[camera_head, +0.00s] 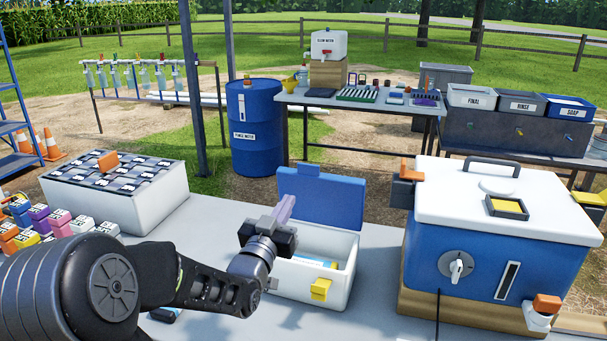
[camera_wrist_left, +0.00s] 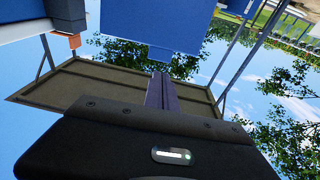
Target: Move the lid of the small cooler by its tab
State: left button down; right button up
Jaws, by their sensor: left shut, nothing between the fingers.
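The small cooler (camera_head: 316,285) is a white box with a yellow latch on its front. Its blue lid (camera_head: 330,199) stands open, upright at the back of the box. The lid's small blue tab (camera_head: 308,169) sticks up from its upper edge. In the left wrist view the lid (camera_wrist_left: 140,30) and its tab (camera_wrist_left: 160,55) hang at the top of the picture. My left gripper (camera_head: 287,203) is shut and empty, in front of the left part of the lid, fingers pointing up. Its fingers also show in the left wrist view (camera_wrist_left: 162,82), close to the tab; contact cannot be told.
A large blue cooler (camera_head: 425,245) with a white lid stands to the right. The pale tabletop (camera_head: 215,215) is bare behind my left arm.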

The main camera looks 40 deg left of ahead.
pick_arm(q)
jog(key=p, duration=0.3)
send_near(308, 167)
jog(key=x, duration=0.5)
jog(key=shift+w+a, duration=0.1)
jog(key=shift+w, duration=0.1)
jog(key=shift+w+a, duration=0.2)
jog(key=shift+w, duration=0.45)
jog(key=shift+r, duration=0.1)
